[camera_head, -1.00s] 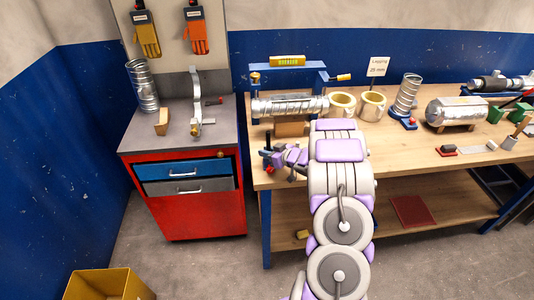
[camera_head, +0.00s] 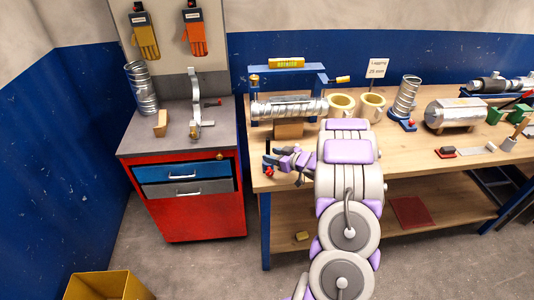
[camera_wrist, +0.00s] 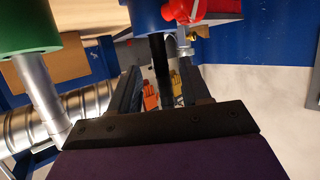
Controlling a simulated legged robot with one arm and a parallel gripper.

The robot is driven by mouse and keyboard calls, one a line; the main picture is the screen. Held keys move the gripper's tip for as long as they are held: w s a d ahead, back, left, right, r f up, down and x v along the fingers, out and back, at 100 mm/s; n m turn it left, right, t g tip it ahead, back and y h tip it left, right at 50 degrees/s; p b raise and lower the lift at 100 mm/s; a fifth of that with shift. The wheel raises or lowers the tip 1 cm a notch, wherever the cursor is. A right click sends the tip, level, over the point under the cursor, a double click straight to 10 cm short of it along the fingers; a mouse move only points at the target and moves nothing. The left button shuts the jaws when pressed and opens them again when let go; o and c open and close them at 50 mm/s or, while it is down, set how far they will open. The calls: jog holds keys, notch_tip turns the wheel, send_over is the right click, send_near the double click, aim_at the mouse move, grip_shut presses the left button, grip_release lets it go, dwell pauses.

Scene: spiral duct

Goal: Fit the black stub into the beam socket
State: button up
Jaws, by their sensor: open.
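In the wrist view, which looks upside down, the black stub (camera_wrist: 160,62) joins a blue round piece (camera_wrist: 154,15) with a red part beside it. My gripper (camera_wrist: 161,76) is open, with the stub between its two dark fingers; I cannot tell whether they touch it. In the head view my gripper (camera_head: 278,164) is at the front left edge of the bench, with a small red and dark piece (camera_head: 268,171) beside it. The blue beam (camera_head: 312,72) spans a stand behind. I cannot make out its socket.
A spiral duct (camera_head: 290,108) lies under the beam on the bench (camera_head: 420,165). Tape rolls (camera_head: 372,106) stand to its right. In the wrist view a green piece with a silver rod (camera_wrist: 38,88) is close on the left. A red cabinet (camera_head: 200,215) stands left.

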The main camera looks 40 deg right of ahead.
jog(key=p+v, duration=0.1)
jog(key=v, duration=0.7)
jog(key=w+r+g+h, duration=0.3)
jog(key=r+h, duration=0.3)
jog(key=r, duration=0.1)
jog(key=s+a+r+m+g+h, duration=0.2)
jog(key=s+a+r+m+g, duration=0.1)
jog(key=s+a+r+g, duration=0.25)
jog(key=s+a+r+g+y, duration=0.1)
jog(key=s+a+g+y, duration=0.1)
jog(key=s+a, duration=1.2)
jog(key=s+a+r+n+g+y, duration=0.1)
jog(key=s+a+g, duration=0.4)
jog(key=s+a, duration=1)
jog(key=a+r+y, duration=0.1)
jog(key=a+y, duration=0.1)
jog(key=a, duration=0.1)
jog(key=shift+s+r+y, duration=0.2)
jog(key=shift+s+y, duration=0.05)
jog(key=shift+y, duration=0.05)
